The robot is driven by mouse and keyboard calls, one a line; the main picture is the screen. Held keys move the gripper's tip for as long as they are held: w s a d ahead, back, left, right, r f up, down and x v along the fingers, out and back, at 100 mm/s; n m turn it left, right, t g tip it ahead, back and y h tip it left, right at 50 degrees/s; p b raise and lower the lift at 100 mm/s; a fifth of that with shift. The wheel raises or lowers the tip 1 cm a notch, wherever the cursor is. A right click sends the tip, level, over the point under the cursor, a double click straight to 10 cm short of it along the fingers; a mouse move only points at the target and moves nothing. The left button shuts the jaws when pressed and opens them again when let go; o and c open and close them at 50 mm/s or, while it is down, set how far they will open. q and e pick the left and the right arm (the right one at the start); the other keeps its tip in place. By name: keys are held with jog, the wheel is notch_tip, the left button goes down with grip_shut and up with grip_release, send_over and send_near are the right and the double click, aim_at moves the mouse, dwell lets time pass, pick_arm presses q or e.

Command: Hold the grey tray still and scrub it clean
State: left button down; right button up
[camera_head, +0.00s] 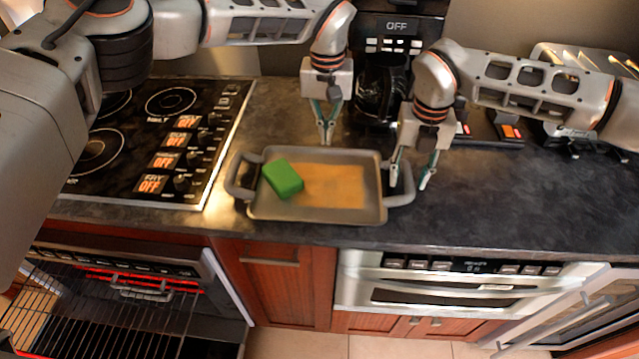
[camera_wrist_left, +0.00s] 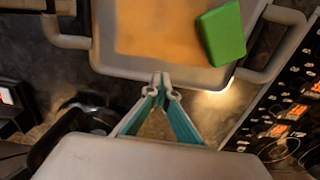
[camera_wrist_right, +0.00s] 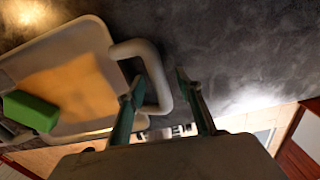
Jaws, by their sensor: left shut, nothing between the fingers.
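The grey tray (camera_head: 262,208) lies on the dark counter with a looped handle at each end. An orange-brown stain (camera_head: 335,186) covers much of its inside. A green sponge (camera_head: 283,178) lies in the tray near its left end; it also shows in the left wrist view (camera_wrist_left: 222,34) and the right wrist view (camera_wrist_right: 31,111). My left gripper (camera_head: 326,140) is shut and empty, just behind the tray's far rim. My right gripper (camera_head: 409,180) is open at the tray's right handle (camera_wrist_right: 160,75), which lies between its spread fingers in the right wrist view, apparently not clamped.
A black cooktop (camera_head: 150,135) lies left of the tray. A coffee machine (camera_head: 384,95) stands behind it, and a toaster (camera_head: 585,85) stands at the back right. An open oven with a wire rack (camera_head: 90,310) is below left. The counter to the right (camera_head: 520,205) is clear.

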notch_tip(320, 180, up, 11)
jog(key=shift+r, duration=0.2)
dwell(0.6)
